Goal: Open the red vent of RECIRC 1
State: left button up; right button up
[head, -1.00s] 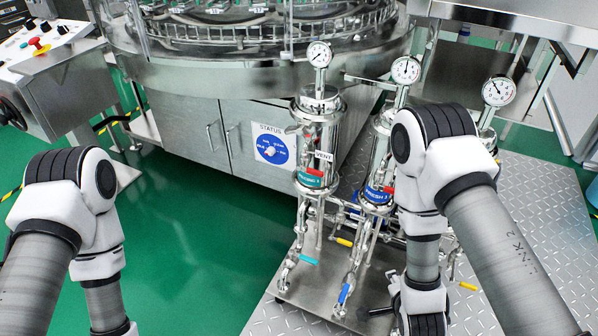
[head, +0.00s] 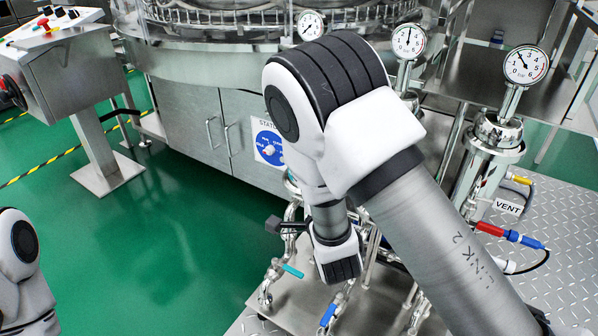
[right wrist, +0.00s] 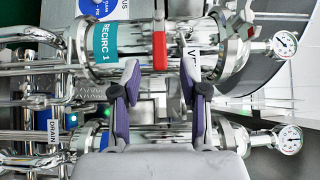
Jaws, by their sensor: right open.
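In the right wrist view the steel housing with the teal RECIRC 1 label (right wrist: 105,42) lies sideways across the upper part. Its red vent handle (right wrist: 159,50) stands across the housing, right of the label, with part of a VENT tag beside it. My right gripper (right wrist: 160,88) is open; its purple-padded fingers are either side of the red handle's line, below it in the picture, with nothing between them. In the head view my right arm hides most of this housing; its gauge (head: 310,25) shows above. My left gripper is out of view.
A neighbouring housing with its own gauge (right wrist: 288,139) lies below in the wrist view. In the head view another housing (head: 487,150) at right has a red handle (head: 490,229) and VENT tag. Teal (head: 292,271) and blue (head: 328,315) handles sit low.

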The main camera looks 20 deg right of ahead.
jog(key=w, duration=0.2)
jog(key=w+b, duration=0.1)
jog(key=w, duration=0.3)
jog(key=shift+d, duration=0.4)
grip_shut()
jog(key=shift+f+b, duration=0.15)
jog(key=shift+b, duration=0.25)
